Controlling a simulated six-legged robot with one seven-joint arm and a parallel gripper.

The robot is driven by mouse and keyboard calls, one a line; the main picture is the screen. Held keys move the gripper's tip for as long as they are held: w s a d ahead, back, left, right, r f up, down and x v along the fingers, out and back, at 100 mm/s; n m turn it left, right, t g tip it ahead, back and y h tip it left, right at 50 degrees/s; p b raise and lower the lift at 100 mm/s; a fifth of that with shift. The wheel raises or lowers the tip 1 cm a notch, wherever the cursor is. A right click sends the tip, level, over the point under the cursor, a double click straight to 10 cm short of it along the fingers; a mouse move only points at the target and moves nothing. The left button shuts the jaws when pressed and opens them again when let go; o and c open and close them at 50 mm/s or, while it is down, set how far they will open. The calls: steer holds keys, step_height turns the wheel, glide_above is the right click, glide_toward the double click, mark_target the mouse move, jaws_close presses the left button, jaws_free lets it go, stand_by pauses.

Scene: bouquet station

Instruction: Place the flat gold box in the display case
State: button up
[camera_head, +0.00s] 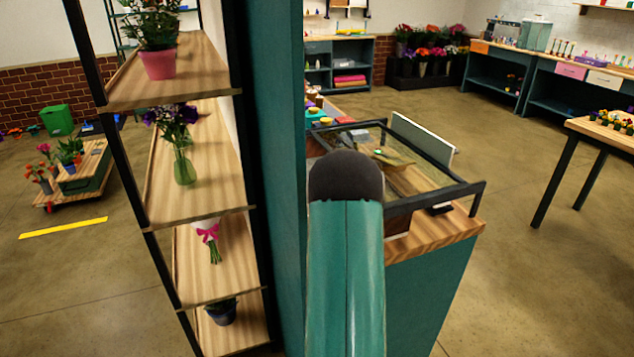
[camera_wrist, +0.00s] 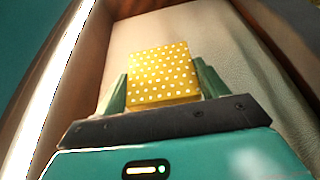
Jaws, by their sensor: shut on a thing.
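The flat gold box (camera_wrist: 163,72) has white dots and shows in the wrist view, between the two green fingers of my gripper (camera_wrist: 161,88). My gripper is shut on it. Behind the box lies a pale beige padded surface (camera_wrist: 225,45) with brown walls on both sides; I cannot tell whether the box touches it. The display case (camera_head: 462,189) has a black frame and clear glass top and stands on a wooden counter in the head view. My arm covers its near left part and hides my gripper and the box there.
A pale upright panel (camera_head: 422,138) stands at the case's far right side. A teal partition (camera_head: 272,150) and a wooden shelf unit (camera_head: 215,190) with flowers rise to the left. A table (camera_head: 602,137) stands at right, with clear floor (camera_head: 520,250) between it and the counter.

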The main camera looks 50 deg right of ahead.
steer(key=o, duration=0.8)
steer(key=shift+r, duration=0.25)
steer(key=v, duration=1.2)
steer(key=shift+r, duration=0.4)
